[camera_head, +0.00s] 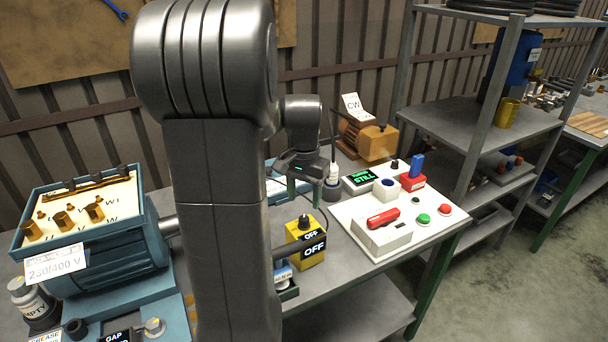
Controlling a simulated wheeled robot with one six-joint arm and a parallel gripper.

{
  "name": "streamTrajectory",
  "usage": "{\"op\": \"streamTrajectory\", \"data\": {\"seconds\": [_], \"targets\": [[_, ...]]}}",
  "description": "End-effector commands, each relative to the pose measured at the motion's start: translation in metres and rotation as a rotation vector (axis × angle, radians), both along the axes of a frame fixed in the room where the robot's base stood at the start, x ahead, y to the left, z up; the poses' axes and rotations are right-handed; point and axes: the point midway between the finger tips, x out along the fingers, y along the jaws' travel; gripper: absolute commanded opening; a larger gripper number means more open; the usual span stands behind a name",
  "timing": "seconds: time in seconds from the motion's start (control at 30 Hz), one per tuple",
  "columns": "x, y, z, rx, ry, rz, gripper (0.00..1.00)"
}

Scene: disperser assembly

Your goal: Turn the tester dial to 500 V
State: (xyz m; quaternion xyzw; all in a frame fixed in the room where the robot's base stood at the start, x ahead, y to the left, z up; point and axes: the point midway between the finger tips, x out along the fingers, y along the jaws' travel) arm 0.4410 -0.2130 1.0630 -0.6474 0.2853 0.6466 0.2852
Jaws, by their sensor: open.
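The tester is a small yellow box (305,258) on the bench, right of my arm column. A black knob, the dial (304,220), stands on its top. Two black labels on the box read OFF (314,248). No 500 V mark is readable from here. My gripper (304,194) is open, with its two fingers pointing down. In the picture it shows above and slightly behind the tester and appears apart from the dial. Nothing shows between the fingers.
A blue motor (110,262) labelled 230/400 V stands left. A white panel (362,258) with buttons and a red switch lies right, near a display reading STILL (362,180). A metal shelf (470,125) rises at the right.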

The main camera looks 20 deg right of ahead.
Motion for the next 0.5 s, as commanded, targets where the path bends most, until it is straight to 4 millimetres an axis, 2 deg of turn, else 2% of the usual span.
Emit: {"op": "streamTrajectory", "data": {"seconds": [0.1,0.23,0.33,0.5], "targets": [[0.001,0.0,0.028,-0.002,-0.006,0.0,0.5],[0.001,0.0,0.051,-0.002,-0.004,0.0,0.5],[0.0,0.0,0.064,-0.001,-0.002,0.0,0.5],[0.0,0.0,0.072,0.001,0.001,0.0,0.5]]}}
